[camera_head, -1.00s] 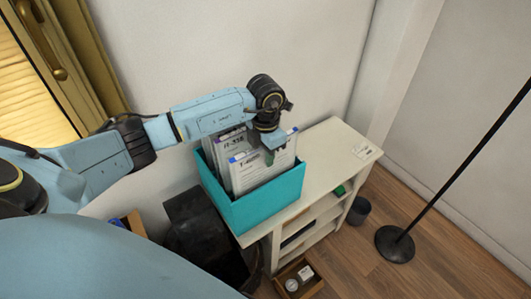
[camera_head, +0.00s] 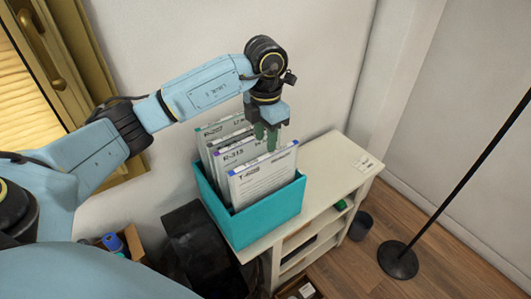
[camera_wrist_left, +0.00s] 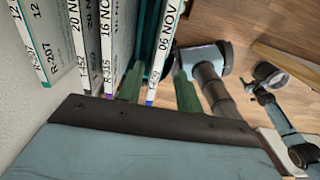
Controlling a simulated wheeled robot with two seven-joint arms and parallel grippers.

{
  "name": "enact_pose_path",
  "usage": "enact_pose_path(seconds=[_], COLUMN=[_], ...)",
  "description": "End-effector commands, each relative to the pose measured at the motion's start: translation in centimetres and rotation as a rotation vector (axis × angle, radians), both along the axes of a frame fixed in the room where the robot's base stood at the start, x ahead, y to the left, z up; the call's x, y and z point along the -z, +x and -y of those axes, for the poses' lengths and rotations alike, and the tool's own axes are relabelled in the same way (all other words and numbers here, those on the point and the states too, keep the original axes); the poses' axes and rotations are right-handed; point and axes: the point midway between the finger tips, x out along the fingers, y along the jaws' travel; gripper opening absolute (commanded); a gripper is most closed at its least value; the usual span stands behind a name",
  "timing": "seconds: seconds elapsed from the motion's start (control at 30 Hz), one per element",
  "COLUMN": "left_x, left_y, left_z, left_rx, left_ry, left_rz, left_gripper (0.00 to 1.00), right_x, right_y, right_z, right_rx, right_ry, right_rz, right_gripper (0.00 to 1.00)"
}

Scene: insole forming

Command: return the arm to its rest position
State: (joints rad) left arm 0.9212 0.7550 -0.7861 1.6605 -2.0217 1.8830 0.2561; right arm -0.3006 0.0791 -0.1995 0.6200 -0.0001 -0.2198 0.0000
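My left gripper (camera_head: 266,135) points down just above the folders in the teal bin (camera_head: 270,213). Its two green fingers stand apart with nothing held between them; the gap also shows in the left wrist view (camera_wrist_left: 160,88). The front white folder (camera_head: 262,178), marked with a T label and a blue corner, stands upright in the bin. Several other labelled folders (camera_head: 225,126) stand behind it. My left arm reaches in from the left, bent at the elbow. My right gripper does not show in the head view; an arm at the right of the left wrist view is too unclear to read.
The bin stands on a cream shelf unit (camera_head: 335,165) against the wall. A black bin (camera_head: 205,245) is on the floor at its left. A lamp with a black base (camera_head: 398,261) stands at the right.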

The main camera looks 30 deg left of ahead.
Motion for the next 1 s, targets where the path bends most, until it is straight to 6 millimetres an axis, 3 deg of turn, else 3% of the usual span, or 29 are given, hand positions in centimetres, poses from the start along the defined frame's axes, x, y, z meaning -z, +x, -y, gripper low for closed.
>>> enact_pose_path(seconds=[0.2,0.77,0.87,0.97,1.0], left_x=[-1.5,-1.4,-0.5,0.6,0.8], left_y=[0.0,0.0,-0.2,-0.7,-1.1], left_z=[0.0,0.4,2.8,7.5,10.0], left_rx=[0.0,0.007,0.043,0.099,0.12], left_ry=[0.0,-0.015,-0.103,-0.291,-0.392], left_rz=[0.0,0.001,0.016,0.047,0.062], left_gripper=[0.35,0.35,0.35,0.35,0.35], right_x=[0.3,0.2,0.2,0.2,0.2], right_y=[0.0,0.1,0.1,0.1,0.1], right_z=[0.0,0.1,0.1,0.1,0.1], right_rx=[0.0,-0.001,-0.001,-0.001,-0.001], right_ry=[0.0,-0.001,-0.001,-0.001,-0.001], right_rz=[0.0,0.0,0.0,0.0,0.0], right_gripper=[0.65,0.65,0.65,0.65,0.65])
